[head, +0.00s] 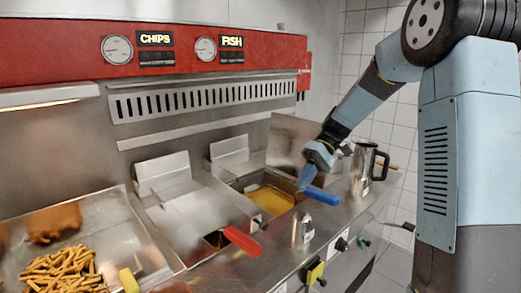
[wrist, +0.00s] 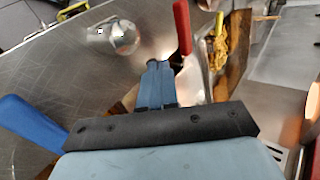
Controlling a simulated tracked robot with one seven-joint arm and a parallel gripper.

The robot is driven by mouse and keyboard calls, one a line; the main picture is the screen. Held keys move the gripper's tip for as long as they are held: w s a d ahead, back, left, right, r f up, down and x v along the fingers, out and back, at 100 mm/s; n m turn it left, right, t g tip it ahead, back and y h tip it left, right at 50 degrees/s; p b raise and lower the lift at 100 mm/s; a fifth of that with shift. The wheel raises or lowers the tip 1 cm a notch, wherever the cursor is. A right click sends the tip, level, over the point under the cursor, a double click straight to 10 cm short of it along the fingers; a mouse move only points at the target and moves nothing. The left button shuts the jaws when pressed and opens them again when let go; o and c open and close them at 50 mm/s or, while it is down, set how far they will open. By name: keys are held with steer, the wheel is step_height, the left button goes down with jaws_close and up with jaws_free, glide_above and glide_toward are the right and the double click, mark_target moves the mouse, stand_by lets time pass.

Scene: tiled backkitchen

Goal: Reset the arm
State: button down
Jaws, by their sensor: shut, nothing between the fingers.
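My gripper (head: 304,183) is shut and empty at the end of my arm, which reaches in from the right. It points down over the right fryer, close to the blue handle (head: 322,196). I cannot tell whether they touch. In the wrist view the fingers (wrist: 154,66) are together with nothing between them. The blue handle (wrist: 30,124) lies to their left there, and the red handle (wrist: 182,26) is ahead of them.
A fryer with yellow oil (head: 270,200) lies below my gripper. A metal jug (head: 363,170) stands right of it, and a small shiny metal container (head: 303,228) stands on the front ledge. Chips (head: 62,270) and a brown fried piece (head: 54,222) lie in the left tray.

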steer(key=s+d+r+m+t+h, duration=0.2)
steer(key=s+d+r+t, duration=0.1)
steer(key=s, duration=0.5)
steer(key=s+d+r+m+t+h, duration=0.2)
steer(key=s+d+t, duration=0.2)
steer(key=s, duration=0.4)
steer(key=s+d+r+m+t+h, duration=0.2)
steer(key=s+d+r+t+h, duration=0.1)
steer(key=s, duration=0.5)
steer(key=shift+d+r+m+t, duration=0.3)
steer(key=shift+d+r+t, duration=0.05)
steer(key=shift+t, duration=0.55)
